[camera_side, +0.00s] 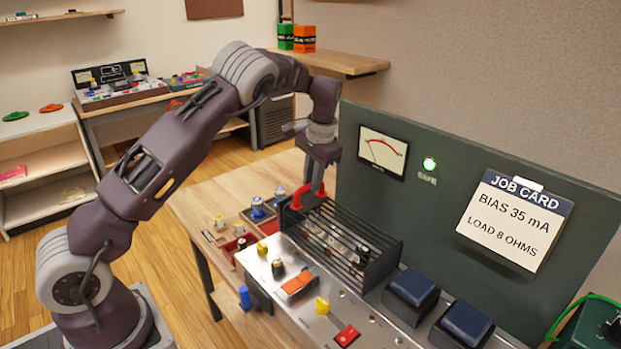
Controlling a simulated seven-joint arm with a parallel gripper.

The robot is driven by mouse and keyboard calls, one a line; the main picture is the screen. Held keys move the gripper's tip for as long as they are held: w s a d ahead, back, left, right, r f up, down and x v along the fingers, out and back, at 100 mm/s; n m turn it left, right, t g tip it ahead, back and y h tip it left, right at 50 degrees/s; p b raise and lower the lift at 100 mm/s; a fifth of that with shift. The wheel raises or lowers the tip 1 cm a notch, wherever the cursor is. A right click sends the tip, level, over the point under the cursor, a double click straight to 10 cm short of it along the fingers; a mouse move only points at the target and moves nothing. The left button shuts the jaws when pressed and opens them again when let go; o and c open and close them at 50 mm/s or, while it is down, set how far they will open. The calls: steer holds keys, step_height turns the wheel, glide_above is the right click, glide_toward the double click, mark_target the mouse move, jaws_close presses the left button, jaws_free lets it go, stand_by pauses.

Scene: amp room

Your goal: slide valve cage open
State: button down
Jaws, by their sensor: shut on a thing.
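The valve cage (355,257) is a dark barred cover on the metal amplifier chassis (262,268). Pale valves (338,246) show through its bars. A red handle (297,197) stands at the cage's far left end. My gripper (314,188) points down at that end and is shut on the red handle. The fingertips are small and partly hidden against the handle. I cannot tell how far the cage is slid.
A dark green panel with a meter (382,152), a lit green lamp (429,164) and a job card (513,222) rises behind the cage. Two dark blue blocks (412,288) stand to its right. Knobs, an orange part (298,287) and a red switch (346,335) are in front.

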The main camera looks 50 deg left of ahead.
steer(key=d, duration=2.7)
steer(key=shift+d, duration=0.25)
steer(key=shift+r, duration=0.1)
steer(key=c, duration=1.4)
jaws_free()
steer(key=shift+o, duration=0.2)
step_height(320, 180, up, 7)
steer(key=d, duration=0.1)
steer(key=shift+d, duration=0.15)
